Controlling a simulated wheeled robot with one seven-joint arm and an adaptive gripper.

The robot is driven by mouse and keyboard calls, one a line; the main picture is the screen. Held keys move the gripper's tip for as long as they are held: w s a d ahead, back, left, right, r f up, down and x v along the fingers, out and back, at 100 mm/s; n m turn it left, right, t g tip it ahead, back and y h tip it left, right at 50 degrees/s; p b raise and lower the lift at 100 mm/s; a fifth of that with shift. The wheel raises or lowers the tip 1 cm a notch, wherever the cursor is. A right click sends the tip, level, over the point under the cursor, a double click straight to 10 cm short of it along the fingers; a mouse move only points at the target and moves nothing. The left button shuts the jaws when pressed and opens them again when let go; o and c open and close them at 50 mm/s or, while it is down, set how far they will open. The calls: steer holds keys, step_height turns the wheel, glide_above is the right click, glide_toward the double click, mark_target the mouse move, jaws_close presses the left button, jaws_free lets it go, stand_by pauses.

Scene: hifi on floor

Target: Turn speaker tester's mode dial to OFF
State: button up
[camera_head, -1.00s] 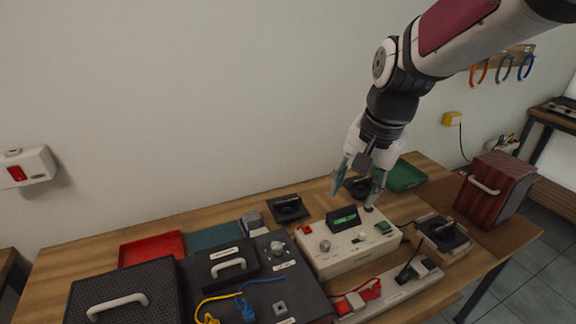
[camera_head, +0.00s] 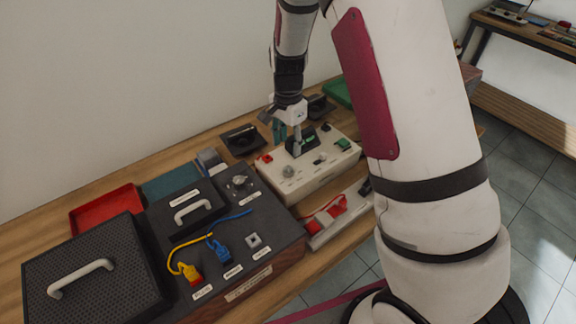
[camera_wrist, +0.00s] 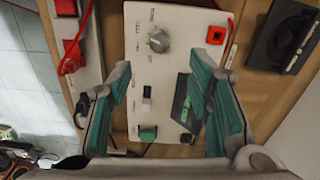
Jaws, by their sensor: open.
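A cream box (camera_head: 315,168), which I take to be the speaker tester, sits on the bench; its labels are too small to read. Its round grey dial (camera_head: 288,171) is near its left end, and it shows at the top of the wrist view (camera_wrist: 158,40), its pointer direction unclear. A red button (camera_wrist: 215,35), a black meter with a green screen (camera_wrist: 186,100), small black switches (camera_wrist: 146,98) and a green rocker (camera_wrist: 148,133) share the panel. My gripper (camera_head: 287,140) is open and empty above the box, near the meter. Its teal fingers (camera_wrist: 158,84) straddle the panel's middle, apart from the dial.
A dark box (camera_head: 235,235) with another knob (camera_head: 240,181) and yellow and blue plugs stands left. A black perforated box (camera_head: 95,275), red tray (camera_head: 105,212) and black speaker unit (camera_head: 241,139) are nearby. A white strip with red parts (camera_head: 335,215) lies in front.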

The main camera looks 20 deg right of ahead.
mark_target(288, 169)
step_height(288, 169, down, 10)
steer(key=shift+f+p, duration=0.15)
steer(key=shift+p, duration=0.25)
jaws_close()
